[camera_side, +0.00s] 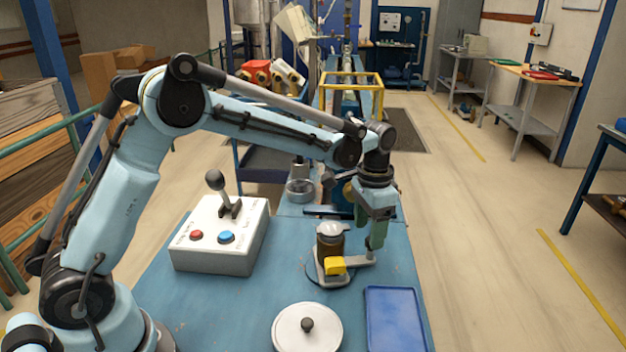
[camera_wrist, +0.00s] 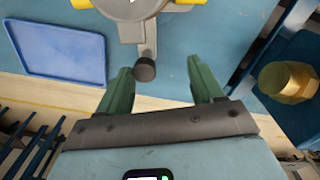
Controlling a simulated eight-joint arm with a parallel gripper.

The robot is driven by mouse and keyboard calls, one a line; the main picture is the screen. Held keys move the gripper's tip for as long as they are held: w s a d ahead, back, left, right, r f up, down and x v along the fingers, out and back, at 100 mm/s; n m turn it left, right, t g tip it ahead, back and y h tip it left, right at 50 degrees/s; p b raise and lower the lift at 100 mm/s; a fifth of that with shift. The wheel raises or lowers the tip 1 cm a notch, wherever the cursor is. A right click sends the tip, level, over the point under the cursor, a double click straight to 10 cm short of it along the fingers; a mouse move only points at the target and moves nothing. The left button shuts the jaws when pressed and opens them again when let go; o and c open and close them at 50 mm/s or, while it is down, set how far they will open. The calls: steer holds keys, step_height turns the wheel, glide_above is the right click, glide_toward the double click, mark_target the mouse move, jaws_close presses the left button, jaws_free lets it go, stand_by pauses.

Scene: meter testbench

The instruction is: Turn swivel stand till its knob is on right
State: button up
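The swivel stand (camera_side: 328,277) is a grey base on the blue bench, with a brown jar with a grey lid (camera_side: 331,241) and a yellow block (camera_side: 335,265) on it. Its arm ends in a dark knob (camera_side: 371,257), which lies on the right of the stand in the side view. In the wrist view the stand (camera_wrist: 147,38) is at the top and its knob (camera_wrist: 145,70) points toward my gripper (camera_wrist: 161,78). My green fingers are open, one on each side of the knob, the left one nearer. In the side view my gripper (camera_side: 378,232) is just above the knob; contact cannot be told.
A blue tray (camera_side: 395,320) lies to the front right of the stand. A white round lid (camera_side: 290,330) lies in front. A white lever box (camera_side: 215,255) stands left. The bench's right edge is close to my gripper.

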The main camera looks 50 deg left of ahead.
steer(key=shift+w+a, duration=0.1)
steer(key=shift+a, duration=0.35)
steer(key=shift+w+a, duration=0.15)
steer(key=shift+a, duration=1.05)
steer(key=o, duration=0.4)
steer(key=shift+o, duration=0.2)
